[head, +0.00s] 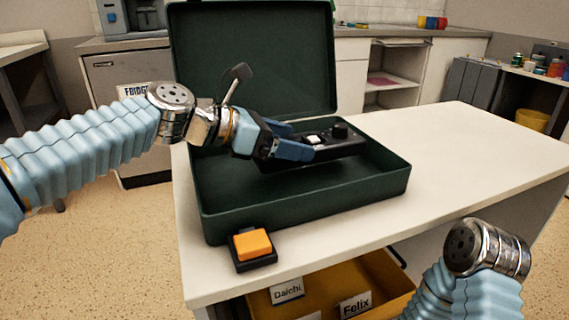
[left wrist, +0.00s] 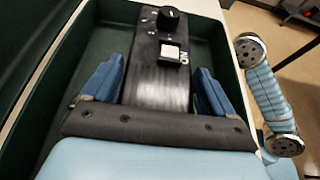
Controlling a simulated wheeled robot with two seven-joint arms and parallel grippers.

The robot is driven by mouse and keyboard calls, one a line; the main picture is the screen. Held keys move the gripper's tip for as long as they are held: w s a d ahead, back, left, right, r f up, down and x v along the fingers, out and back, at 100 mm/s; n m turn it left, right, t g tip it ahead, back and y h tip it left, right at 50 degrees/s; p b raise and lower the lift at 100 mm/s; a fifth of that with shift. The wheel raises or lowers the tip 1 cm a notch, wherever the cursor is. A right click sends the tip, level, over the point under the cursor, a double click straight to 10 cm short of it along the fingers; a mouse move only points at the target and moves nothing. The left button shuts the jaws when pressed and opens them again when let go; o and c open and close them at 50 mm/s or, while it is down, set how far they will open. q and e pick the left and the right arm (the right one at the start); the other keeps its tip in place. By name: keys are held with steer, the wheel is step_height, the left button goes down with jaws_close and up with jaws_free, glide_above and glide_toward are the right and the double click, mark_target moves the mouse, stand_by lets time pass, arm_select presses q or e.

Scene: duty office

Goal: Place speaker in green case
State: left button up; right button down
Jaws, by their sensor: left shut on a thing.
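The speaker (head: 335,145) is a black box with a knob and a white square button. The green case (head: 310,207) stands open on the white table, its lid up at the back. My left gripper (head: 298,146) is shut on the speaker and holds it over the inside of the case, within its walls. In the left wrist view the speaker (left wrist: 163,65) lies between the two blue fingers of the gripper (left wrist: 160,92). I cannot tell whether its underside touches the case floor. Of my right arm only links show; its gripper is out of view.
An orange button on a black base (head: 252,245) sits in front of the case, at the table's front edge. A yellow drawer (head: 377,270) with name labels is open below. The white table (head: 470,150) is clear to the right of the case.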

arm_select(q)
steer(key=shift+w+a+f, duration=0.15)
steer(key=shift+w+f, duration=0.05)
steer(key=shift+f, duration=0.05)
step_height(320, 180, down, 3)
steer(key=shift+w+a+r+b, duration=0.1)
steer(key=shift+w+a+b, duration=0.05)
steer(key=shift+b, duration=0.6)
steer(key=shift+f, duration=0.25)
steer(key=shift+f, duration=0.15)
steer(key=o, duration=1.3)
steer(key=shift+a+r, duration=0.15)
steer(key=shift+r, duration=0.05)
steer(key=v, duration=0.5)
steer(key=p+v, duration=0.1)
steer(key=v, duration=0.5)
steer(key=shift+s+a, duration=0.2)
steer(key=shift+s, duration=0.1)
